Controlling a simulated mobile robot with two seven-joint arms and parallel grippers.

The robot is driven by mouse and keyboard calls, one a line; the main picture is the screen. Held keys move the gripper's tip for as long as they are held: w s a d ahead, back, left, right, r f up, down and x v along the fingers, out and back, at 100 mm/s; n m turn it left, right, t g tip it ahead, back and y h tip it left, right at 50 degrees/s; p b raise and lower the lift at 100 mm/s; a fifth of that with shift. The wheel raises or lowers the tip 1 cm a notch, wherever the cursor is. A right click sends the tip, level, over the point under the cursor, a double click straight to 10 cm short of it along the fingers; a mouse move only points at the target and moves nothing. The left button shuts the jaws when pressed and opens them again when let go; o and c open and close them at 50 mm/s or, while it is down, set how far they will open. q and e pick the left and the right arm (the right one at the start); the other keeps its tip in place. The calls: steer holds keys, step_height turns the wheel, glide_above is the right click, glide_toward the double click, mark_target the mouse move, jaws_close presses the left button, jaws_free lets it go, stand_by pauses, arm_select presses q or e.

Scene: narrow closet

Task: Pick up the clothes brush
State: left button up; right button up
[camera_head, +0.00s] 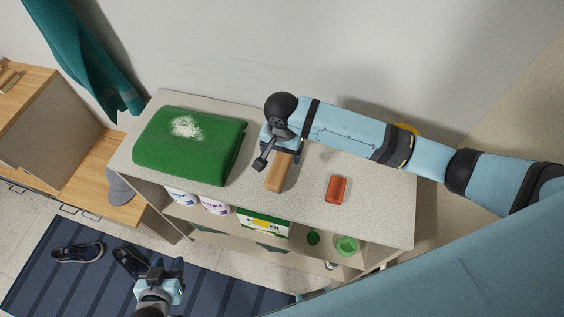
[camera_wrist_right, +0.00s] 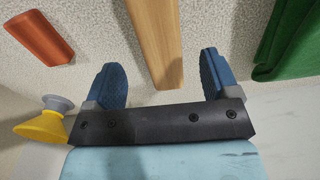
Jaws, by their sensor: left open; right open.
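The clothes brush (camera_head: 279,174) shows as a light wooden bar lying on the grey shelf top, right of the folded green cloth. In the right wrist view its wooden part (camera_wrist_right: 156,38) reaches in between the two blue fingers, with a gap on both sides; its far end is out of frame. My right gripper (camera_head: 278,153) is open over the wall-side end of the brush and hides that end in the head view. It also shows in the right wrist view (camera_wrist_right: 162,82). My left gripper (camera_head: 162,276) is open and empty, low over the floor mat.
A folded green cloth (camera_head: 192,150) with a white patch lies left of the brush, and a red block (camera_head: 336,189) lies right. The shelf unit (camera_head: 385,222) stands against the wall, with containers below. A yellow and grey object (camera_wrist_right: 42,125) is near the right gripper.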

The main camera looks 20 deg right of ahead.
mark_target(282, 160)
step_height(282, 160, down, 5)
steer(key=shift+f+p, duration=0.1)
steer(key=shift+p, duration=0.5)
steer(key=c, duration=1)
